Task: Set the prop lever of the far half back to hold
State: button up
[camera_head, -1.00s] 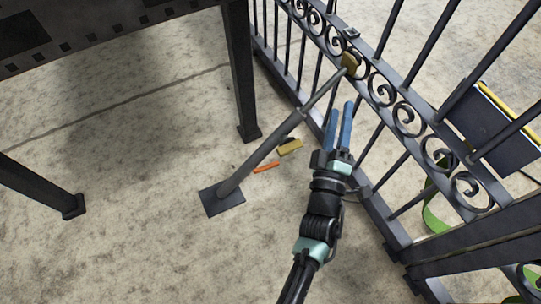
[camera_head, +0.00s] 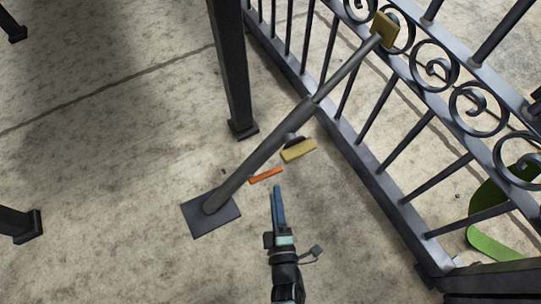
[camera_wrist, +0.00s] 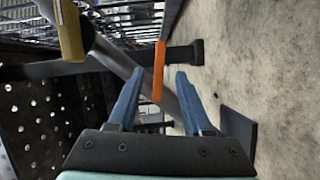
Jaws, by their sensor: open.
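A grey telescoping prop (camera_head: 262,152) slants from a dark square foot plate (camera_head: 222,222) on the floor up to a yellow pad (camera_head: 384,30) at the gate's scrollwork. An orange bar (camera_head: 266,175) shows beside the prop's lower tube, apparently its lever; its attachment is not clear. A yellow block (camera_head: 298,151) shows on a dark round part beside the tube. My gripper (camera_head: 277,190) is open and empty, just below the orange bar in the head view. In the wrist view the orange bar (camera_wrist: 159,62) appears between the blue fingertips; contact cannot be told. The yellow block (camera_wrist: 71,30) is upper left.
The dark iron gate (camera_head: 385,190) with bars and scrolls runs along the right. A dark post (camera_head: 231,75) stands behind the prop. A green curved thing (camera_head: 490,245) lies beyond the gate.

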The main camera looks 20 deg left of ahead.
aim_at(272, 170)
jog(key=shift+b+x, duration=2.4)
jog(key=shift+x, duration=3.15)
jog(key=shift+r, duration=0.1)
jog(key=shift+c, duration=0.3)
grip_shut()
